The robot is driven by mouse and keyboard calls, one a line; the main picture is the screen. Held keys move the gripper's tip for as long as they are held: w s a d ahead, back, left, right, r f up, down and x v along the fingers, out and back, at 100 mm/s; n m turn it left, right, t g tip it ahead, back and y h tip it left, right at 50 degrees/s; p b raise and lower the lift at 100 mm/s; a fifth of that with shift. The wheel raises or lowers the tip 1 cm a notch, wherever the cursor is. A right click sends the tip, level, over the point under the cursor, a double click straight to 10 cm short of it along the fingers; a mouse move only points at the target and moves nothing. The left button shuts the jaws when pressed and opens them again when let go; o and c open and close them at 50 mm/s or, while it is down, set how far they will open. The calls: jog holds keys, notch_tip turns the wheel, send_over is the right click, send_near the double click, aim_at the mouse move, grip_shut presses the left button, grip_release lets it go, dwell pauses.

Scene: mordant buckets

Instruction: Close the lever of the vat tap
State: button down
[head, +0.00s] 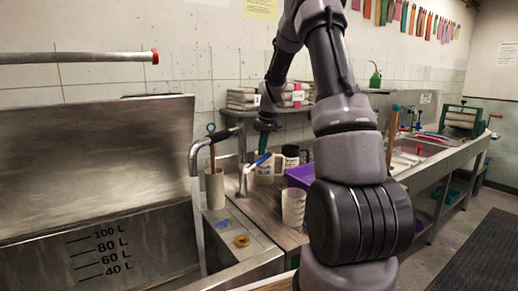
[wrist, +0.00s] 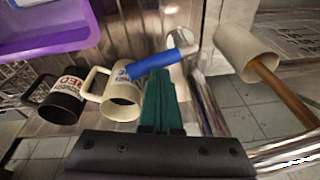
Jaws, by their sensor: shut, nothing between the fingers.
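The vat tap (head: 242,168) stands on the steel ledge beside the vat (head: 95,245), with its curved spout (head: 194,160) over the vat's edge. Its blue lever (head: 258,162) points to the right, away from the vat. In the wrist view the lever (wrist: 152,60) runs left from the tap's top (wrist: 180,42). My gripper (head: 263,150) has green fingers, shut and empty, just by the lever. In the wrist view the fingertips (wrist: 158,76) are close under the lever's middle; I cannot tell whether they touch. A pale streak below the spout may be pipe or water.
A cream BLUE mug (head: 265,174) stands close behind the lever, with a dark RED mug (wrist: 60,100) beside it. A beige holder (head: 214,188) with a wooden-handled tool stands left of the tap. A beaker (head: 293,206) and purple tray (head: 300,176) are to the right.

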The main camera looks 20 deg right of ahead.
aim_at(267, 154)
jog(key=d+f+y, duration=0.2)
jog(key=y, duration=0.1)
jog(key=shift+w+f+m+g, duration=0.15)
jog(key=shift+w+m+g, duration=0.05)
jog(key=shift+m+g, duration=0.1)
jog(key=shift+d+f, duration=0.3)
jog(key=shift+f, duration=0.15)
